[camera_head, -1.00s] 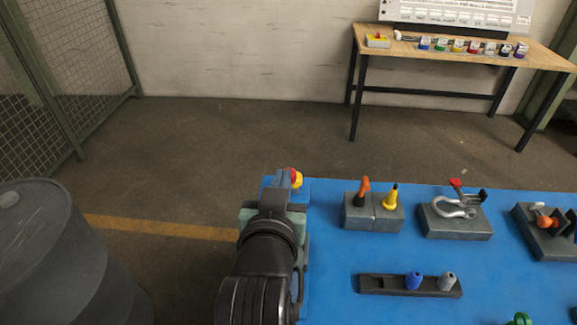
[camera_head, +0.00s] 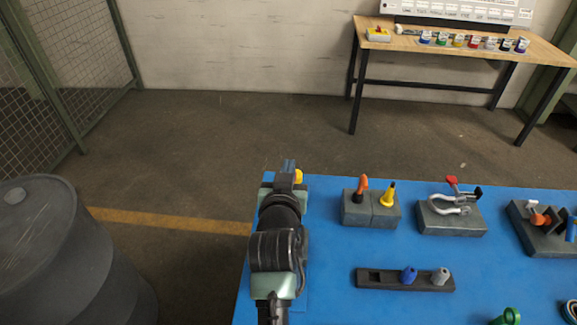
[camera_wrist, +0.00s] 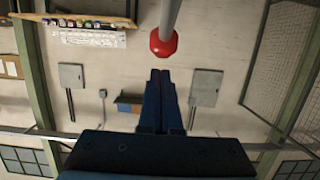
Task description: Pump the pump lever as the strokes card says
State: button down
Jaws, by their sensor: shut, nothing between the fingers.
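A red knob (camera_wrist: 163,42) on a grey rod (camera_wrist: 171,12) shows in the wrist view and looks like the end of the pump lever. My gripper (camera_wrist: 160,75) is shut and empty, its fingertips just below the knob in that picture. A gap shows between them, so I see no grip on the knob. In the head view my gripper (camera_head: 288,166) is over the far left corner of the blue table (camera_head: 330,250). A small yellow part (camera_head: 298,177) shows beside it; my arm hides the rest there. I cannot make out a strokes card.
On the blue table are a block with orange and yellow handles (camera_head: 370,212), a clamp on a block (camera_head: 452,218) and a black rack with blue and grey pegs (camera_head: 390,280). A dark drum (camera_head: 70,250) stands at left. A wooden bench (camera_head: 450,46) stands at the back.

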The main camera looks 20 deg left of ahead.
jog(key=shift+f, duration=0.4)
